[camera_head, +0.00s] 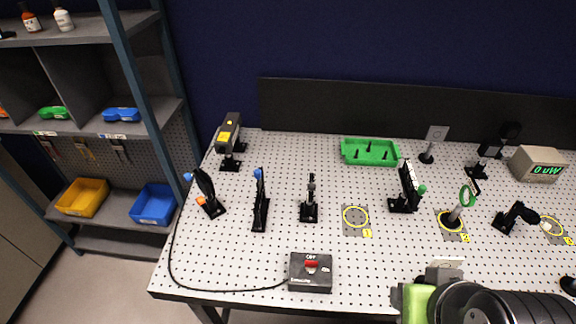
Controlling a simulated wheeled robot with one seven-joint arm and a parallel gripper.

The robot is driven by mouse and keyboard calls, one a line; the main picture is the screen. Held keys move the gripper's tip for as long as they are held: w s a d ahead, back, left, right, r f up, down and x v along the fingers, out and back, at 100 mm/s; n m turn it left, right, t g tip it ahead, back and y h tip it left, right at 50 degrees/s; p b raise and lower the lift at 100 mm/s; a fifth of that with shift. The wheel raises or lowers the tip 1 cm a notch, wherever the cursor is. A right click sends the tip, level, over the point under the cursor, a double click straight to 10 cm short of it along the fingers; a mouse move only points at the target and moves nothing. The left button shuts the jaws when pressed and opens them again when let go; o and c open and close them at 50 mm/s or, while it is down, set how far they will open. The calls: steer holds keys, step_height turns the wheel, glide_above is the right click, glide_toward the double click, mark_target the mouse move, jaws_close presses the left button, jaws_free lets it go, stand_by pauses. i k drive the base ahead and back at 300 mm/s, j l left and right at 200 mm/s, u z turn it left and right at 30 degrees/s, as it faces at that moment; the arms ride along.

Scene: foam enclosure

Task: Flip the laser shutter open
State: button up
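The laser (229,133), a dark box with a yellow label, stands on a post at the back left of the perforated table. In front of it, at the left edge, stands a black mount (206,190) with a dark, tilted disc or flap, a blue knob and an orange tab. It may be the shutter; its open or closed state is unclear. A black control box (311,284) with a red switch marked OFF lies at the front. My arm, green and black, fills the lower right; my gripper (437,275) is mostly hidden there, far right of the mount.
Several optic mounts stand across the table, including one with a blue knob (260,200) and a central post (310,199). A green tray (370,151) and a meter reading 0 uW (538,164) are at the back. A cable curves along the left edge. A shelf (95,130) stands left.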

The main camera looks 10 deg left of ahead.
mark_target(257, 173)
steer(key=k+j, duration=0.1)
steer(key=j, duration=0.3)
steer(key=k+j+z, duration=0.1)
steer(key=j, duration=0.25)
steer(key=k+j, duration=0.2)
steer(key=j, duration=0.15)
steer(key=k+j+z, duration=0.1)
steer(key=j, duration=0.3)
steer(key=k+j+z, duration=0.1)
steer(key=j, duration=0.25)
steer(key=k+j, duration=0.2)
steer(key=j, duration=0.15)
steer(key=i+j+z, duration=0.1)
steer(key=j, duration=0.4)
steer(key=i+j, duration=0.2)
steer(key=j, duration=0.3)
steer(key=i+j+z, duration=0.15)
steer(key=j, duration=0.35)
steer(key=i+j+z, duration=0.1)
steer(key=j, duration=0.45)
steer(key=i+j+z, duration=0.15)
steer(key=i+j, duration=0.55)
steer(key=i+l, duration=0.05)
